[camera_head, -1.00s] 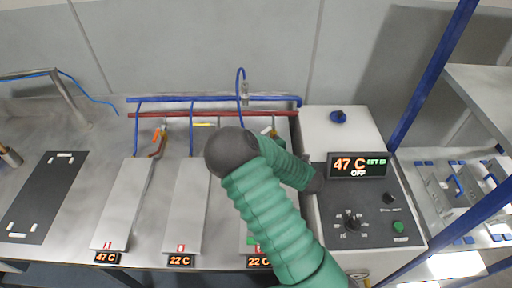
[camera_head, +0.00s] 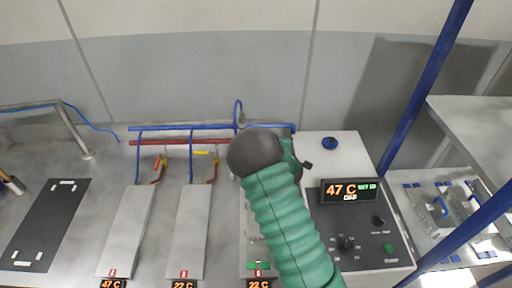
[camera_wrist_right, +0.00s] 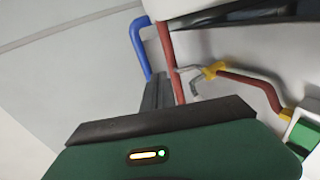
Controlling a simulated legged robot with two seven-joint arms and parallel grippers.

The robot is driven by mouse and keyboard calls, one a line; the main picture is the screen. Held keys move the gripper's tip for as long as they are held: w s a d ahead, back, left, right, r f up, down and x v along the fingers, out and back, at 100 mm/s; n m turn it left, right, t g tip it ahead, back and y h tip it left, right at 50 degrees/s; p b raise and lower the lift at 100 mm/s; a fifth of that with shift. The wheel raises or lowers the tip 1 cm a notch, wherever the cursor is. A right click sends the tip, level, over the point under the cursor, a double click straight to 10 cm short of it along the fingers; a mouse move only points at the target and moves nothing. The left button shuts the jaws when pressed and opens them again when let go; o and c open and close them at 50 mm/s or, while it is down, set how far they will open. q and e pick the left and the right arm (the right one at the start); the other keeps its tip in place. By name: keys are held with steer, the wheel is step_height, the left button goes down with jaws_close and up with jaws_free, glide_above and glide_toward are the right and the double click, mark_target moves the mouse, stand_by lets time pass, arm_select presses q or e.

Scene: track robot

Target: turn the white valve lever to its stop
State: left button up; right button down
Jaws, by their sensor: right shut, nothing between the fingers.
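My right arm crosses the head view in front of the third plate. Its gripper is hidden there behind the forearm. In the right wrist view my right gripper (camera_wrist_right: 158,92) is shut and empty, its dark fingers beside a red pipe (camera_wrist_right: 168,50) and below a blue pipe end (camera_wrist_right: 140,45). A bent pale grey piece (camera_wrist_right: 190,76) by a yellow fitting (camera_wrist_right: 212,69) lies right of the fingertips, apart from them in the picture. I cannot tell whether it is the white lever. In the head view the white lever is not visible; my arm covers that area. My left gripper is not in view.
Orange (camera_head: 160,161) and yellow (camera_head: 202,153) levers sit under the blue rail (camera_head: 210,127) at the back. A blue post (camera_head: 428,85) stands to the right. Flat plates cover the bench front.

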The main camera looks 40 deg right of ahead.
steer(key=d+m+g+p, duration=0.2)
steer(key=d+m+g, duration=0.2)
steer(key=m, duration=0.1)
steer(key=w+a+r+m+g+y+p, duration=0.2)
steer(key=w+a+r+m+y, duration=0.15)
steer(key=a+r+y, duration=0.65)
steer(key=w+a+f+h+p, duration=0.15)
steer(key=w+f, duration=0.25)
steer(key=f, duration=0.8)
steer(key=s+p, duration=0.1)
steer(key=s, duration=0.3)
steer(key=shift+s+d+f, duration=0.1)
steer(key=shift+s+d, duration=0.05)
steer(key=shift+f, duration=0.1)
steer(key=shift+d, duration=0.1)
